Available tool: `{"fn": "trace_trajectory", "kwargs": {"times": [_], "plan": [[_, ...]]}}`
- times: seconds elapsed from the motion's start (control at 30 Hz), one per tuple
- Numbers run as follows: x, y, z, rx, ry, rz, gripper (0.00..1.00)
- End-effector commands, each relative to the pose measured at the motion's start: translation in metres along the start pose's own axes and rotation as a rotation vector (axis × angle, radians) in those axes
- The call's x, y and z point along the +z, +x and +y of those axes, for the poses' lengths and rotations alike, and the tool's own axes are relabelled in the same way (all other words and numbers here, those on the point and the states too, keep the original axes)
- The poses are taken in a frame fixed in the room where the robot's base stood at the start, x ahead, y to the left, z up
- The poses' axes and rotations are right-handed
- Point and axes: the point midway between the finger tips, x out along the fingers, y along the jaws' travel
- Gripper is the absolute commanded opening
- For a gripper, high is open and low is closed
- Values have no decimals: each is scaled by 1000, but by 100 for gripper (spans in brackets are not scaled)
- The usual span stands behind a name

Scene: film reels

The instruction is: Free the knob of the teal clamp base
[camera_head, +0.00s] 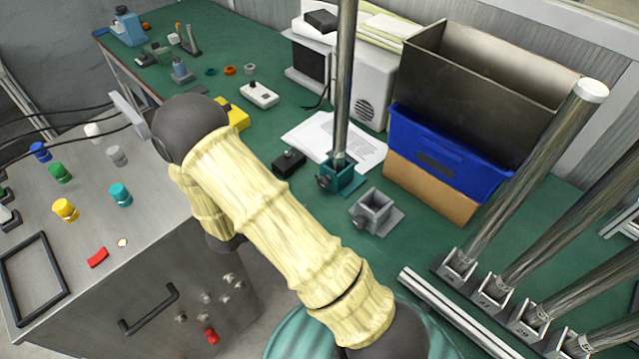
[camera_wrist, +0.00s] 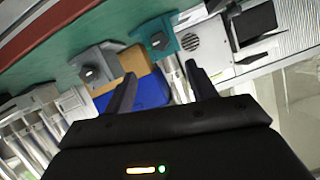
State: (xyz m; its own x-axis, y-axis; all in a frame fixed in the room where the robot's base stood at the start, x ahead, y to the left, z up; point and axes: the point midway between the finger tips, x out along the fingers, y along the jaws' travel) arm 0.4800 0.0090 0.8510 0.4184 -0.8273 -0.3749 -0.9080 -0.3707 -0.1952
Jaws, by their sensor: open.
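The teal clamp base (camera_head: 345,172) stands on the green bench and holds an upright metal pole (camera_head: 346,80). Its dark knob (camera_head: 324,181) faces the front left. In the wrist view the teal base (camera_wrist: 152,32) and its knob (camera_wrist: 158,41) appear at top centre, beyond the fingertips, with the pole running down from it between the fingers. My gripper (camera_wrist: 160,69) is open and empty, apart from the knob. My gripper does not show in the head view, where only my sleeved arm is seen.
A grey clamp base (camera_head: 372,210) stands just right of the teal one. A black box (camera_head: 289,163) and paper (camera_head: 322,136) lie close by. A blue bin (camera_head: 437,150) under a metal bin (camera_head: 480,78) stands to the right, and several tilted poles stand at far right.

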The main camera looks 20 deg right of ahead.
Motion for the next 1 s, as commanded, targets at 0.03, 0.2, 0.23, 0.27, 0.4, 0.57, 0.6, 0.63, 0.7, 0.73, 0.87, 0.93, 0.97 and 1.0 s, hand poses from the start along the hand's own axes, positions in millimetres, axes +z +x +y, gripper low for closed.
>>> {"fn": "trace_trajectory", "kwargs": {"times": [0.03, 0.2, 0.23, 0.27, 0.4, 0.57, 0.6, 0.63, 0.7, 0.73, 0.87, 0.93, 0.97, 1.0], "plan": [[-1, 10, 1, 5, 1, 2, 57], [-1, 40, 1, 3, 0, 1, 57], [-1, 46, 1, 4, 0, 2, 57], [-1, 51, 1, 3, -1, 2, 57], [0, 75, 1, 3, 0, 0, 57], [0, 103, 1, 3, 0, 0, 57], [-1, 110, 1, 2, 0, 0, 57], [0, 114, 1, 2, 0, 0, 57], [0, 123, 0, 1, 0, 0, 57], [0, 126, 0, 1, 0, 0, 57], [0, 134, 0, -2, -1, -1, 57], [0, 135, 0, -2, -1, -1, 57], [0, 136, 0, -2, -1, -1, 57], [0, 135, 0, -2, -1, -1, 57]]}}
